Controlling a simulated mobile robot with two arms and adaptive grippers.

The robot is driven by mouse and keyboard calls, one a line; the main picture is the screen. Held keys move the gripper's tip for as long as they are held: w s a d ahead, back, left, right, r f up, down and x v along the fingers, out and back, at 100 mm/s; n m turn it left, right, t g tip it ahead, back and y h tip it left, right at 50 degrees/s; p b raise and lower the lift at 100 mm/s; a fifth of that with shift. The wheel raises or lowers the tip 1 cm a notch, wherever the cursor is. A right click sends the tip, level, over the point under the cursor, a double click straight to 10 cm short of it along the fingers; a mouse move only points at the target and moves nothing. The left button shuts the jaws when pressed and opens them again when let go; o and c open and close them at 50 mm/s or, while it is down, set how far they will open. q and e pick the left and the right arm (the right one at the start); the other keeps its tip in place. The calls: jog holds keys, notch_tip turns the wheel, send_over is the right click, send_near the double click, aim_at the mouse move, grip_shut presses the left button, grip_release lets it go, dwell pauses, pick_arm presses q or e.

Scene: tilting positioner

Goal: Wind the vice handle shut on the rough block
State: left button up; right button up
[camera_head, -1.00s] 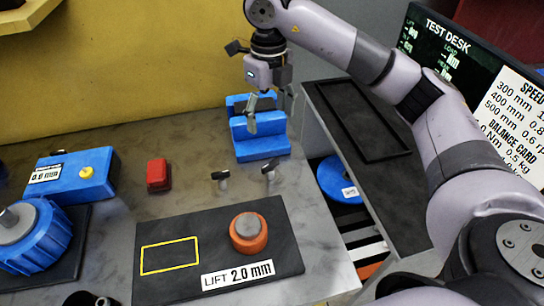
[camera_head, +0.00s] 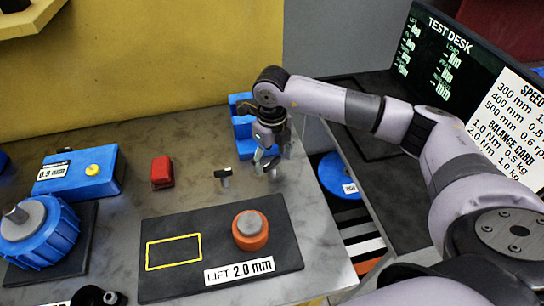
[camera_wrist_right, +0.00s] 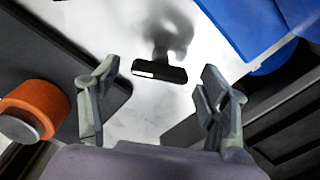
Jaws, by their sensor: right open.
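A blue stepped block that looks like the vice (camera_head: 241,125) stands at the back of the bench, partly hidden by my right arm; a blue part also shows at the top of the right wrist view (camera_wrist_right: 230,20). My right gripper (camera_head: 267,164) is open, pointing down in front of it. In the right wrist view a black T-shaped handle (camera_wrist_right: 160,71) lies beyond and between the open fingertips, apart from both. I cannot make out the rough block. My left gripper is not in view.
A dark mat (camera_head: 210,225) in front carries an orange ring with a grey top (camera_head: 249,231). A red block (camera_head: 162,172) and blue units stand left. The bench ends at right, beside a dark side table (camera_head: 400,215) and a blue disc (camera_head: 338,177).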

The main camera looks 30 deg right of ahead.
aim_at(272, 161)
jog(key=c, duration=1.1)
jog(key=shift+f+b, duration=0.15)
jog(key=shift+b, duration=0.45)
jog(key=shift+c, duration=0.3)
jog(key=shift+m, duration=0.3)
jog(key=o, duration=1.2)
jog(key=shift+c, duration=0.2)
jog(key=shift+r, duration=0.35)
notch_tip(272, 161, up, 12)
jog(key=shift+f, duration=0.2)
